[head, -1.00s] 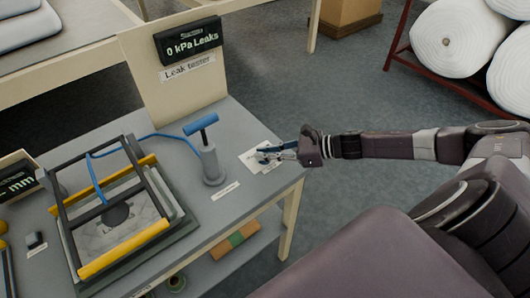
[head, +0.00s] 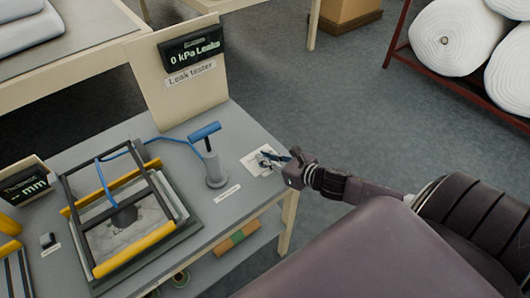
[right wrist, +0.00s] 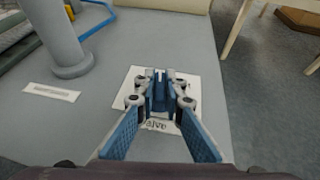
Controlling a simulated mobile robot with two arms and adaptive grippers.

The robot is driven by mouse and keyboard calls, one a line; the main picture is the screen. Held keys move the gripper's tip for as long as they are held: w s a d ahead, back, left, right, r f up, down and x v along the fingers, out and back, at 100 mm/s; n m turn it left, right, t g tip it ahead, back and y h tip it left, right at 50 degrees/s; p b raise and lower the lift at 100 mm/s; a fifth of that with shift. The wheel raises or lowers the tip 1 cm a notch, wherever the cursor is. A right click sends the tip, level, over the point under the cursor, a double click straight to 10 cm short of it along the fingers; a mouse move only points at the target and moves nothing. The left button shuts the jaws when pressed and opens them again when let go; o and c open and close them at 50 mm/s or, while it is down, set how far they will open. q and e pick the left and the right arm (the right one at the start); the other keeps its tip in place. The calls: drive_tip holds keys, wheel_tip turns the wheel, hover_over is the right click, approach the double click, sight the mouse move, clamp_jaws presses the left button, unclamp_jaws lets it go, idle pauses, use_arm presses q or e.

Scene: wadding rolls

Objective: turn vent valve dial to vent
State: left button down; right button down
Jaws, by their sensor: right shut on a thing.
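The vent valve is at the right end of the grey bench, on a white card (head: 257,161) with a printed label. The card also shows in the right wrist view (right wrist: 122,101), where part of the label reads "alve". My right gripper (head: 270,160) is over this card, its fingers pointing left in the head view. In the right wrist view its blue-padded fingers (right wrist: 160,90) are closed together on the small valve dial, which they mostly hide. I cannot read which mark the dial points to. My left gripper is not in view.
A grey hand pump (head: 215,168) with a blue handle stands left of the card. Left of it lies a black frame with yellow bars (head: 135,248). A leak tester display (head: 192,50) reads "0 kPa Leaks". White rolls (head: 450,35) sit on a red rack at back right.

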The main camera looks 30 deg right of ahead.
drive_tip(key=m+h, duration=0.2)
drive_tip(key=m+h+p, duration=0.1)
drive_tip(key=m+h, duration=0.1)
drive_tip(key=h, duration=0.1)
drive_tip(key=shift+a+r+m, duration=0.1)
drive_tip(key=shift+a+m, duration=0.05)
drive_tip(key=shift+m, duration=0.15)
drive_tip(key=m+g+h, duration=0.1)
drive_tip(key=m+h, duration=0.1)
drive_tip(key=h, duration=0.1)
drive_tip(key=m+g+h+p, duration=0.1)
drive_tip(key=m+h, duration=0.1)
drive_tip(key=m, duration=0.1)
drive_tip(key=shift+h, duration=0.4)
drive_tip(key=shift+m+h, duration=0.3)
drive_tip(key=c, duration=2)
unclamp_jaws()
drive_tip(key=v, duration=1.1)
drive_tip(key=shift+s+a+r, duration=0.2)
drive_tip(key=shift+s, duration=0.1)
